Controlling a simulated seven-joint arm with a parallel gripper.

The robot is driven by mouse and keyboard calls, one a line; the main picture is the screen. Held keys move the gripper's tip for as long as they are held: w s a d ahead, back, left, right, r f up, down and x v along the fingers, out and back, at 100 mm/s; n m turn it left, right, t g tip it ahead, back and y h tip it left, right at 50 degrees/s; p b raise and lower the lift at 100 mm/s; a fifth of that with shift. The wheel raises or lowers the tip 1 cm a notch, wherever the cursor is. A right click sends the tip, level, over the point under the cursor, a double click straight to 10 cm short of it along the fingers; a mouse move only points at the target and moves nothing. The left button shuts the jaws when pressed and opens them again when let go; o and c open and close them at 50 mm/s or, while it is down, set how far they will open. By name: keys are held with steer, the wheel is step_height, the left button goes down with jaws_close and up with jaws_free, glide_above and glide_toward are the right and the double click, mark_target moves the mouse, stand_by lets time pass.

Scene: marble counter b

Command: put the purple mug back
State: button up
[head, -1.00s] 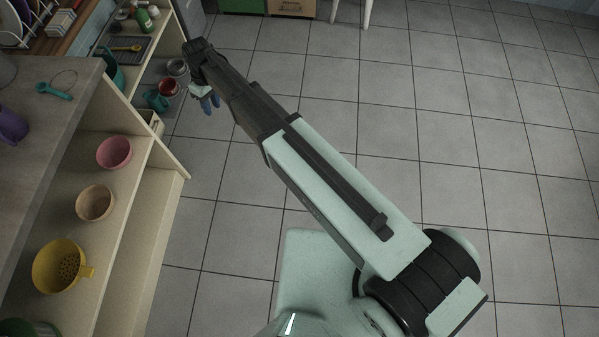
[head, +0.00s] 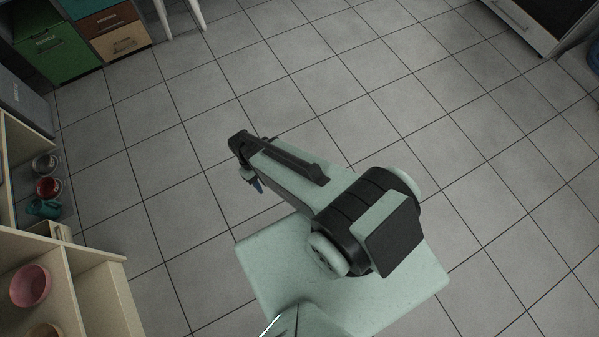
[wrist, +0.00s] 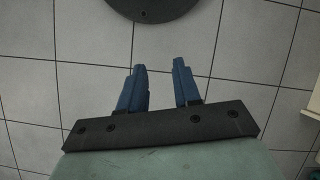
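No purple mug is in view now in either the head or the wrist view. My gripper (wrist: 159,64) is open and empty over the tiled floor, with its two blue fingers apart and bare tiles between them. In the head view only a blue fingertip of my gripper (head: 258,186) shows beneath the folded arm, well to the right of the shelves.
At the left, a low shelf unit (head: 112,288) holds a pink bowl (head: 30,285), a teal mug (head: 43,208), a red vessel (head: 48,187) and a grey one (head: 45,164). Coloured drawers (head: 113,43) stand at the back left. The tiled floor (head: 400,100) is largely clear.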

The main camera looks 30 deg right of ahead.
steer(key=s+d+m, duration=0.1)
steer(key=s+d, duration=0.3)
steer(key=s, duration=0.3)
steer(key=s+d+f+m+g, duration=0.1)
steer(key=s+d+m, duration=0.1)
steer(key=s+d, duration=0.2)
steer(key=s, duration=0.3)
steer(key=shift+s+d+f+g+y, duration=0.2)
steer(key=shift+f+g+y, duration=0.1)
steer(key=shift+y, duration=0.1)
